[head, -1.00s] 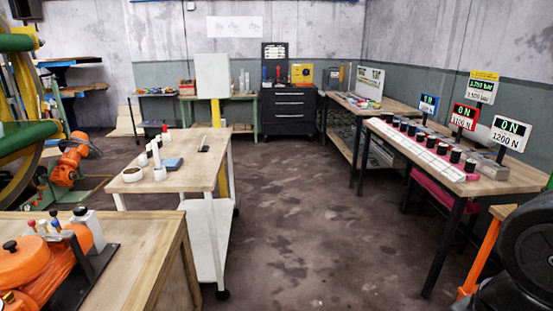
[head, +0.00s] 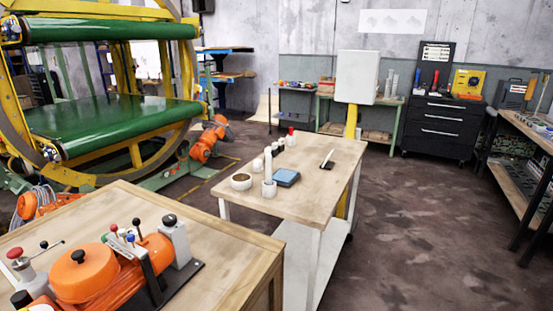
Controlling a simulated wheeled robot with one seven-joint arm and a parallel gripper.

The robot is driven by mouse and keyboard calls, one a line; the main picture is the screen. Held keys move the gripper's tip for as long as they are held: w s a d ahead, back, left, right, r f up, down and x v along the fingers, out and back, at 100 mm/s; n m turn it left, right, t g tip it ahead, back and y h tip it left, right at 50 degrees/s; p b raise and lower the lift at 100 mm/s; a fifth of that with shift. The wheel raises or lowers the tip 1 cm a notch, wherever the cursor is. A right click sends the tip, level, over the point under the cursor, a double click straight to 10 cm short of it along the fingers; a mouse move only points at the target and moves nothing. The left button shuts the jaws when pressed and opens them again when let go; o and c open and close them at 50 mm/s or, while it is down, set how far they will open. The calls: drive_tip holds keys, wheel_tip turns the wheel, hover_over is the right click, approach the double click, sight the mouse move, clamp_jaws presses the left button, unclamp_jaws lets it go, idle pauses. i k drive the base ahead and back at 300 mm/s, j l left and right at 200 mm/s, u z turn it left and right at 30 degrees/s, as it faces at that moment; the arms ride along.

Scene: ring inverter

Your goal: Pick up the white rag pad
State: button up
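A wooden-topped trolley table (head: 310,200) stands in the middle of the head view. On it are a round white roll-like ring (head: 241,182), several small white cylinders, a taller white cylinder (head: 268,160) and a blue flat block (head: 286,178). A small dark item with a white strip (head: 327,160) lies to the right of these. I cannot tell for certain which of these, if any, is the white rag pad. My gripper is not in view.
A wooden bench (head: 225,260) with an orange machine (head: 100,275) is close at the lower left. A large yellow ring machine (head: 120,110) with green rollers stands behind it. A black drawer cabinet (head: 440,125) is at the back. Floor to the right is clear.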

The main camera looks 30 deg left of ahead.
sight(257, 168)
drive_tip(key=i+z, duration=0.25)
drive_tip(key=i, duration=1.1)
drive_tip(key=i+u, duration=0.45)
drive_tip(key=i+l+u, duration=0.1)
drive_tip(key=i+u, duration=0.2)
drive_tip(key=u, duration=0.15)
drive_tip(key=i+u, duration=0.15)
drive_tip(key=u, duration=0.25)
drive_tip(key=i+u, duration=0.15)
drive_tip(key=u, duration=0.25)
drive_tip(key=i+l+u, duration=0.1)
drive_tip(key=u, duration=0.35)
drive_tip(key=i+l+u, duration=0.15)
drive_tip(key=u, duration=0.25)
drive_tip(key=i+l+u, duration=0.1)
drive_tip(key=u, duration=0.3)
drive_tip(key=i+l+u, duration=0.2)
drive_tip(key=l+u, duration=0.15)
